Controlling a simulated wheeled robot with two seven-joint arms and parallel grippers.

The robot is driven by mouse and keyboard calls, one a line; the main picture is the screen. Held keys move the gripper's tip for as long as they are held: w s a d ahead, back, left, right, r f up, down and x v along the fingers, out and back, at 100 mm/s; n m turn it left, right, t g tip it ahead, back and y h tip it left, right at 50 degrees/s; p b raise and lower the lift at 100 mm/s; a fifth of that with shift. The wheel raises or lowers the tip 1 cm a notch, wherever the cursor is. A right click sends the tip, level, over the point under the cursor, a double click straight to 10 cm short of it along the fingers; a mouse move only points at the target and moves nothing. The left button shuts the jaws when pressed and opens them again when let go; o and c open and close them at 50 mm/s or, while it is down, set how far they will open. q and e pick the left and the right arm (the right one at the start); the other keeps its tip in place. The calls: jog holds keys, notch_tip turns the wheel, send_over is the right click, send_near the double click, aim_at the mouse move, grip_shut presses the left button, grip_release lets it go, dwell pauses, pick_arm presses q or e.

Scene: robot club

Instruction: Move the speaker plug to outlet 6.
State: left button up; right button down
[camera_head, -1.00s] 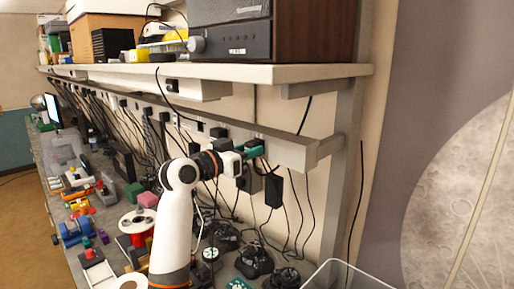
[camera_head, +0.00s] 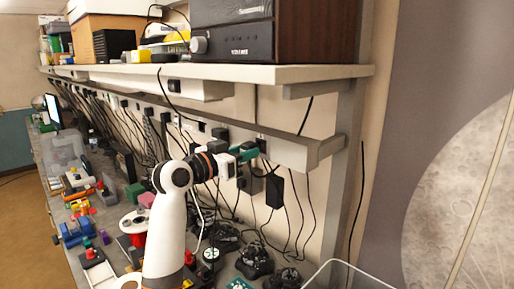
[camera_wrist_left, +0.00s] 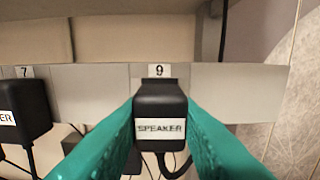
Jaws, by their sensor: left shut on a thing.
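The black speaker plug (camera_wrist_left: 160,115), with a white SPEAKER label, is between the teal fingers of my left gripper (camera_wrist_left: 160,140) in the wrist view. It sits just under the number 9 label (camera_wrist_left: 159,71) on the grey outlet strip (camera_wrist_left: 95,90). Its cord hangs below it. The plug hides the socket behind it, and I cannot tell whether it is fully seated. In the head view my left gripper (camera_head: 246,153) is shut at the right part of the wall strip. Outlet 6 is not readable in either view. My right gripper is not in view.
Another black plug (camera_wrist_left: 24,112) is under the number 7 label (camera_wrist_left: 24,72), left of the speaker plug. A shelf (camera_head: 250,74) overhangs the strip. Black cords and a hanging adapter (camera_head: 274,190) crowd below. The bench holds many small items, and a clear bin (camera_head: 350,275) stands at lower right.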

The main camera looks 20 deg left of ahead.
pick_arm(q)
jog(key=shift+v, duration=1.75)
